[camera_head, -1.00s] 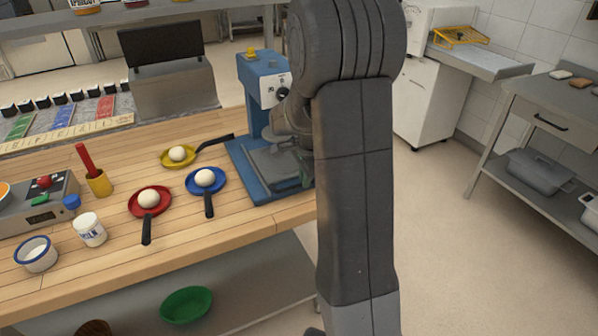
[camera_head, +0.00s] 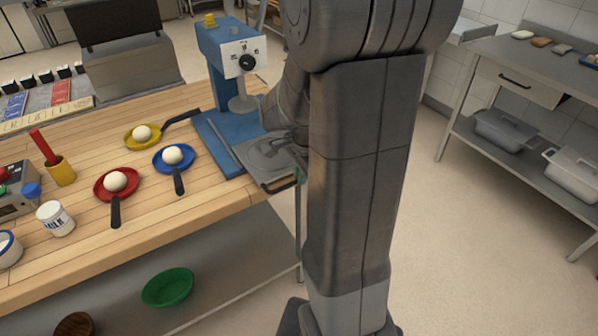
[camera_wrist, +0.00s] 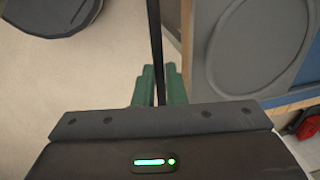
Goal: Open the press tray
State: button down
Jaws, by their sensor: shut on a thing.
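The blue press (camera_head: 222,62) with a white dial panel stands at the right end of the wooden table. Its grey press tray (camera_head: 258,156) sticks out from the blue base toward the table's front edge, with a round outline on top. The dark bar handle (camera_head: 277,186) is at its front. My gripper (camera_wrist: 159,86) has green fingers, which are shut around the dark handle bar in the wrist view. The tray's flat grey surface (camera_wrist: 250,40) lies right of the fingers there. In the head view my arm hides the tray's right side and most of my gripper.
Red (camera_head: 117,184), blue (camera_head: 174,158) and yellow (camera_head: 143,136) pans, each with a white ball, sit left of the press. A milk jar (camera_head: 55,218) stands nearby. A green bowl (camera_head: 168,287) is on the lower shelf. Floor right of the table is clear.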

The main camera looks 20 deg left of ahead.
jog(key=c, duration=1.8)
grip_release()
jog(key=shift+o, duration=0.2)
jog(key=shift+r, duration=0.1)
notch_tip(320, 180, up, 13)
jog(key=s+d, duration=0.1)
jog(key=d, duration=0.1)
jog(key=shift+s+r+p, duration=0.2)
jog(key=shift+s+p, duration=0.1)
jog(key=shift+p, duration=0.05)
